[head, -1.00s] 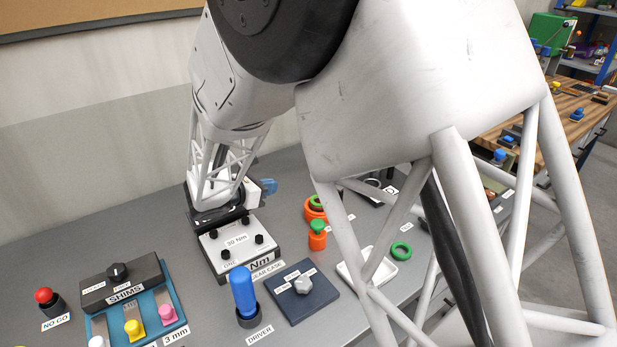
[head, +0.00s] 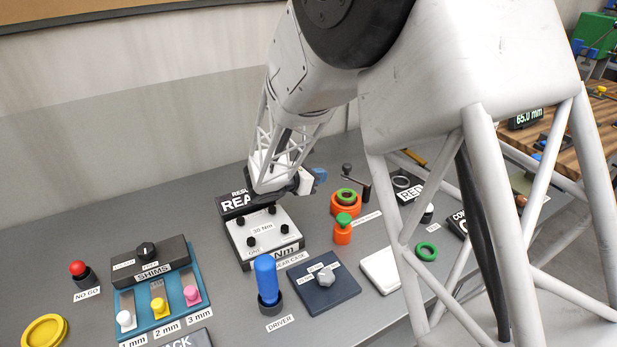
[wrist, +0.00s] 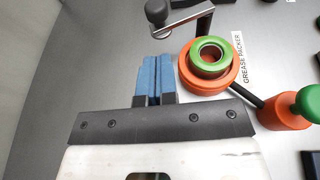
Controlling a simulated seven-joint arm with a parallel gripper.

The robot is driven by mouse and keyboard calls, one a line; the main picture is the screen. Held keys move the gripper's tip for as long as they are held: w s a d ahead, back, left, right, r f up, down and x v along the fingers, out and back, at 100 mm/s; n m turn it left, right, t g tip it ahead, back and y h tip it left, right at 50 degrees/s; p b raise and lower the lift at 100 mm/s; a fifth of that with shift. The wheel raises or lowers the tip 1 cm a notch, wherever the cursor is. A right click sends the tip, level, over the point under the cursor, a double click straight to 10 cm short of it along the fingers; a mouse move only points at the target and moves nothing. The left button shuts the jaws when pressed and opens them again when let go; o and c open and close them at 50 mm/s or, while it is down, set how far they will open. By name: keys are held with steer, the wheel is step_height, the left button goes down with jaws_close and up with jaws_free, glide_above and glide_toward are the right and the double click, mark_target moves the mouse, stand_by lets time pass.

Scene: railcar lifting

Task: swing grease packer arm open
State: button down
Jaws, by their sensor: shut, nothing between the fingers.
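The grease packer (head: 346,205) is an orange round base with a green ring in its top, right of my gripper in the head view. It also shows in the wrist view (wrist: 189,79), with its label beside it. Its arm is a grey bar (wrist: 190,28) with a black knob (wrist: 157,12), reaching left behind the ring; the bar also shows in the head view (head: 361,183). My gripper (head: 320,175) has blue fingers (wrist: 154,62), pressed together and empty, left of the base and in front of the bar. They appear apart from the bar; their height is unclear.
An orange pot with a green knob (head: 344,222) stands in front of the packer, joined by a dark rod in the wrist view. The 30 Nm gear-case box (head: 265,229) and blue driver (head: 266,280) stand left and front. A green ring (head: 426,251) lies right.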

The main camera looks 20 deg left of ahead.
mark_target(344, 170)
steer(key=x, duration=0.4)
steer(key=shift+w+d+r, duration=0.25)
steer(key=shift+w, duration=0.1)
steer(key=shift+w+d, duration=0.55)
steer(key=shift+w, duration=0.1)
steer(key=shift+w+m+g+h, duration=0.9)
steer(key=shift+w+m, duration=0.1)
steer(key=shift+w+d+m+g+h, duration=0.2)
steer(key=shift+w+m+g+h, duration=0.3)
steer(key=shift+m+g, duration=0.3)
steer(key=shift+w+d+m+g+h, duration=0.15)
steer(key=shift+w+m+g+h, duration=0.4)
steer(key=shift+m+g, duration=0.2)
steer(key=shift+s+a, duration=0.35)
steer(key=shift+a, duration=0.4)
steer(key=v, duration=1.2)
steer(key=shift+s+f, duration=0.2)
steer(key=shift+s, duration=0.1)
